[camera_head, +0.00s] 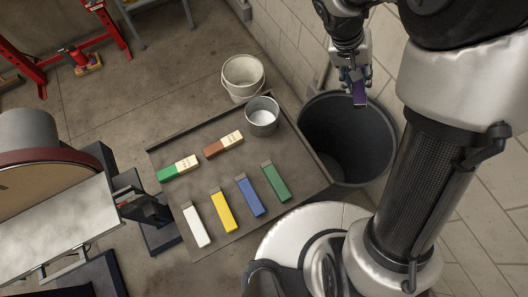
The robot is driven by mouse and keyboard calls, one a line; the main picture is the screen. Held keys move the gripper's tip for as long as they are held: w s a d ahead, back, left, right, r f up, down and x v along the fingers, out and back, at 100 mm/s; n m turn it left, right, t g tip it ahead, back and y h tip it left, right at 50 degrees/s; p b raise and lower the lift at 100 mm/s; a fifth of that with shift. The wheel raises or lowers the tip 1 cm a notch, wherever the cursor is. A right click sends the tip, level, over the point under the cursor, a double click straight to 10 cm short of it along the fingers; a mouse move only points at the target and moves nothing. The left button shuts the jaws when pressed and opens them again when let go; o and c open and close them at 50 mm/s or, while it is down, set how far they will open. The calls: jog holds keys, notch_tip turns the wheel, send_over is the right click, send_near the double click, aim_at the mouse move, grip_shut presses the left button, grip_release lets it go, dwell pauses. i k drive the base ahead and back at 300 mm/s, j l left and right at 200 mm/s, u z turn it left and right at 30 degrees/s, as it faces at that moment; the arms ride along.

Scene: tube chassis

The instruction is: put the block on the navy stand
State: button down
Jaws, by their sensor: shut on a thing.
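My gripper (357,84) is at the top right, shut on a purple block (360,97). The block hangs below the fingers, which hide its upper part. In the picture it lies in front of the rim of a large dark bin. No single navy stand can be told for certain. Dark navy base parts (90,277) show under the machine at the lower left, far from my gripper.
A dark low table (205,223) carries white, yellow, blue and green bars, two cream-ended bars and a metal cup (262,117). A white bucket (243,76) stands behind it. The dark bin (345,140) is at its right. A disc machine (50,205) fills the left.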

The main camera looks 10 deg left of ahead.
aim_at(297, 169)
jog(key=k+j+z, duration=0.1)
jog(key=z, duration=0.3)
jog(key=k+j+z, duration=0.15)
jog(key=z, duration=0.2)
jog(key=k+z, duration=0.15)
jog(key=z, duration=0.25)
jog(key=k+j+z, duration=0.1)
jog(key=z, duration=0.25)
jog(key=k, duration=0.5)
